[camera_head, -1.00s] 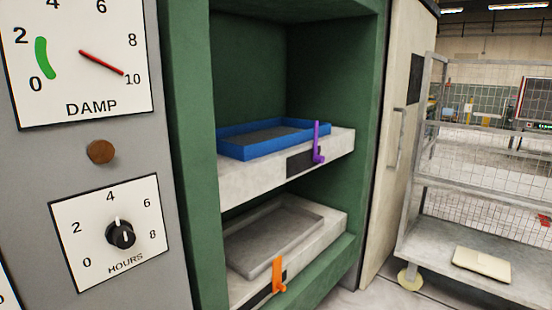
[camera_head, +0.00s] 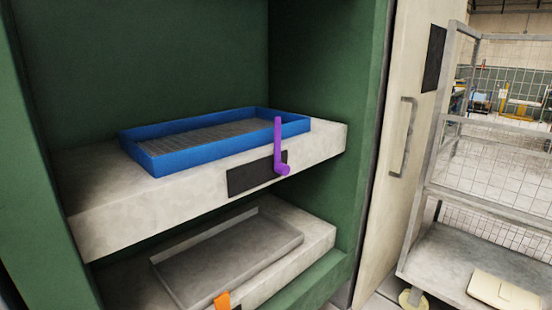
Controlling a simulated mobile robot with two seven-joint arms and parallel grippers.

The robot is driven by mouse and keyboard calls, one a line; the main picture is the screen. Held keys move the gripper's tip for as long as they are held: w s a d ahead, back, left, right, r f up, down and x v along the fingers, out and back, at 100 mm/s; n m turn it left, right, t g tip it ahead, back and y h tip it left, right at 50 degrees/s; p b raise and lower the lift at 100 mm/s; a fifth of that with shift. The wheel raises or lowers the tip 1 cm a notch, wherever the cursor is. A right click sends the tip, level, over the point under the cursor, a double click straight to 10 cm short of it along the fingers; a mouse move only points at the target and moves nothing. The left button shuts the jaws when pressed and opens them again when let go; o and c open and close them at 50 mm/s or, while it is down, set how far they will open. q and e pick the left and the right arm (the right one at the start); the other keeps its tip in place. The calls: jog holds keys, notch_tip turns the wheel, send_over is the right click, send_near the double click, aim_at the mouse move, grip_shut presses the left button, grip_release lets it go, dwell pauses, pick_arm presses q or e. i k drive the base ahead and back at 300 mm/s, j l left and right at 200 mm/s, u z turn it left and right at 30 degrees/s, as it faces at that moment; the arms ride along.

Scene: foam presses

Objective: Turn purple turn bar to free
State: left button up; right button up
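The purple turn bar (camera_head: 279,149) is on the front edge of the upper shelf (camera_head: 110,221), in front of a dark plate (camera_head: 247,178). The bar stands upright, its long arm pointing up from a short pivot at its lower end. Its upper part overlaps the near right wall of a blue tray (camera_head: 190,157) on that shelf. Neither of my grippers shows in the head view.
Below, a grey tray (camera_head: 225,262) lies on a lower shelf with an orange turn bar (camera_head: 222,300), partly cut off. Green cabinet walls (camera_head: 331,120) enclose the shelves. An open door with a handle (camera_head: 403,137) and a wire cart (camera_head: 450,255) stand right.

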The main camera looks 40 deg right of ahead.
aim_at(282, 169)
jog(key=l+u, duration=0.25)
jog(key=l, duration=1.85)
jog(key=i, duration=0.05)
